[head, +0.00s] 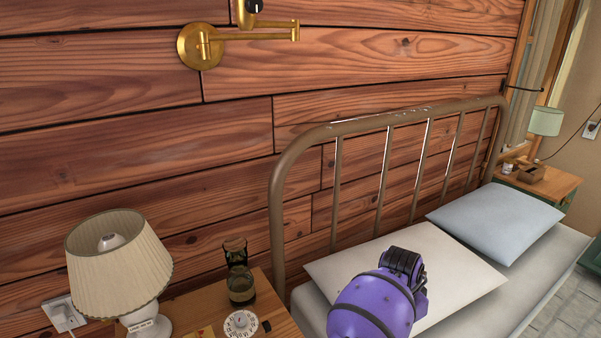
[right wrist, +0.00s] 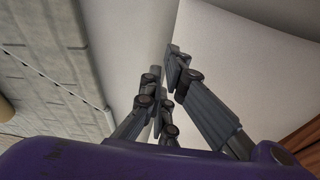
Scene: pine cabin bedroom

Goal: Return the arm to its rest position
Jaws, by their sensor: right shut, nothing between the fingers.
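My right arm's purple wrist and dark right gripper (head: 405,264) show at the bottom of the head view, over the white pillow on the bed. In the right wrist view the fingers of the right gripper (right wrist: 164,65) come together at their tips, shut with nothing held. The fingertips are not clearly seen in the head view. My left gripper is in neither view.
The metal headboard (head: 292,190) stands along the wood wall. A nightstand (head: 277,313) holds a lamp (head: 118,265), a glass jar (head: 240,285) and a white dial (head: 240,325). A brass wall lamp (head: 201,47) sticks out above. A light blue pillow (head: 495,220) lies farther right.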

